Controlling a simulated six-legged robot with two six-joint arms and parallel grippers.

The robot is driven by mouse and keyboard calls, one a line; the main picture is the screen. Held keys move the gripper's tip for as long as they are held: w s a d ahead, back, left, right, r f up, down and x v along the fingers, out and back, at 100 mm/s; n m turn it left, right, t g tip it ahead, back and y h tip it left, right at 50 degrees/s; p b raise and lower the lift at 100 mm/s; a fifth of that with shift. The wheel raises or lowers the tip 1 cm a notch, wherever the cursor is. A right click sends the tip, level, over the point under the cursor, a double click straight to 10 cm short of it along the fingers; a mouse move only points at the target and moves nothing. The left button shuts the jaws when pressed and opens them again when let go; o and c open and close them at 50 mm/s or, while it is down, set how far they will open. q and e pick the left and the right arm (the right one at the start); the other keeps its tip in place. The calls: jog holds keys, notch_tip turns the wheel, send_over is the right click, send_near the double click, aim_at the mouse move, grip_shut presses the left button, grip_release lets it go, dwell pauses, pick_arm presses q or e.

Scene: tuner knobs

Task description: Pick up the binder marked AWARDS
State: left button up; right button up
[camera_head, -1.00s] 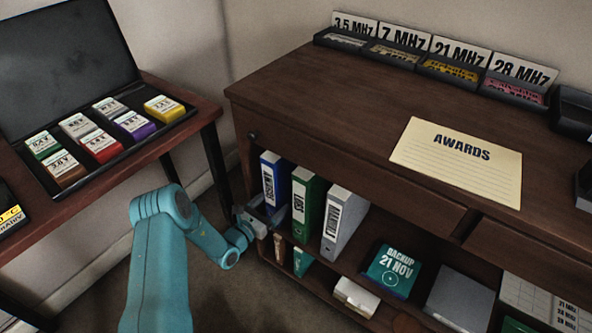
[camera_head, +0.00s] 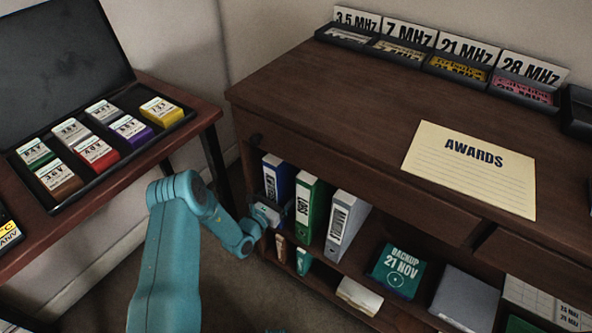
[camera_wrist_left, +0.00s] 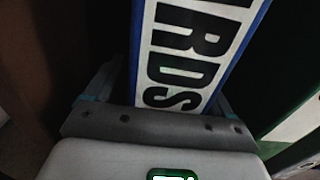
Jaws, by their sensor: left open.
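The blue binder (camera_head: 277,174) stands upright at the left end of the desk's upper shelf. In the left wrist view its white spine label (camera_wrist_left: 190,50) shows the letters "RDS" in black; the rest is cut off. My left gripper (camera_head: 273,210) is at the lower part of this binder's spine. In the left wrist view its open fingers (camera_wrist_left: 165,92) lie one on each side of the blue binder. Contact with the binder cannot be told. My right gripper is not in view.
A green binder (camera_head: 312,208) and a grey binder (camera_head: 345,222) stand just right of the blue one. The desk top (camera_head: 330,95) overhangs the shelf. A paper headed AWARDS (camera_head: 472,170) lies on it. A side table (camera_head: 190,97) with coloured boxes stands at left.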

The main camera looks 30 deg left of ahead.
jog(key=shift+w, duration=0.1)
pick_arm(q)
jog(key=shift+d, duration=0.1)
jog(key=c, duration=1.5)
jog(key=shift+s, duration=0.1)
jog(key=shift+r, duration=0.15)
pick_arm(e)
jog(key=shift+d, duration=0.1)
